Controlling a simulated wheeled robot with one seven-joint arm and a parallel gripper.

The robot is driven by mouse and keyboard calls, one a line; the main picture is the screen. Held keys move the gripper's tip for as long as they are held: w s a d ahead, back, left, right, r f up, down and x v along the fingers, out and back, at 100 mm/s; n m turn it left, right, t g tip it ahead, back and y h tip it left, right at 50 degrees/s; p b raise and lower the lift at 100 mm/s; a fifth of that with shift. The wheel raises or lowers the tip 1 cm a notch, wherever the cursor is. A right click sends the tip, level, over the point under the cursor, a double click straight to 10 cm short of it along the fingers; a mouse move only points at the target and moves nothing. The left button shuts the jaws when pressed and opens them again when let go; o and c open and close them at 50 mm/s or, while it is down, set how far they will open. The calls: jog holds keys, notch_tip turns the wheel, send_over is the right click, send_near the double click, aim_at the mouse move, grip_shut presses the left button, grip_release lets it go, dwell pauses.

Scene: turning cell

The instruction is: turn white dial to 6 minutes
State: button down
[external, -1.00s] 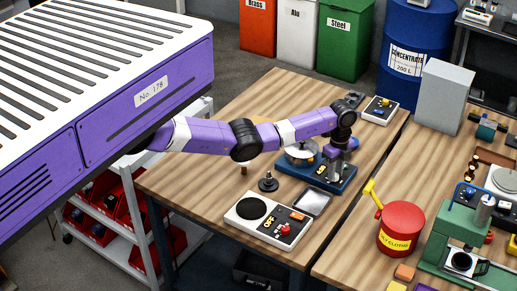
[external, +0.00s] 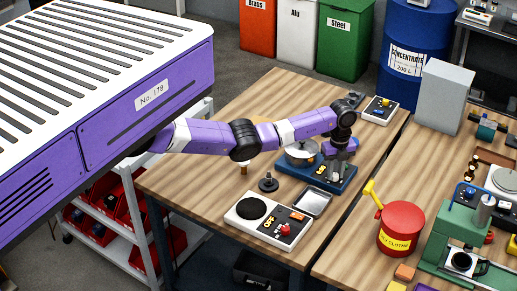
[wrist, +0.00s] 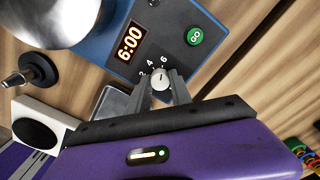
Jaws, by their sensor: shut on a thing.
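The white dial (wrist: 160,80) sits on the dark panel of the blue machine (wrist: 118,68), beside printed numbers 2, 4 and 6. Its small dark mark points roughly toward the 6. The display (wrist: 128,43) beside it reads 6:00. My gripper (wrist: 161,86) is shut on the dial, one finger on each side. In the external view my gripper (external: 337,169) reaches down to the front panel of the blue machine (external: 310,176); the dial is hidden there.
A green GO button (wrist: 194,36) is on the same panel, and a metal bowl (external: 300,152) stands on the machine. In front are a shallow metal tray (external: 313,202), a dark knobbed stand (external: 268,183) and a white hotplate unit (external: 245,222). A red can (external: 401,228) stands to the right.

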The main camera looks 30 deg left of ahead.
aim_at(336, 175)
jog(key=shift+d+r, duration=0.1)
jog(key=c, duration=1.2)
grip_release()
jog(key=shift+o, duration=0.2)
notch_tip(336, 175, up, 8)
jog(key=shift+f+b, duration=0.1)
jog(key=shift+b, duration=0.5)
jog(key=shift+f, duration=0.1)
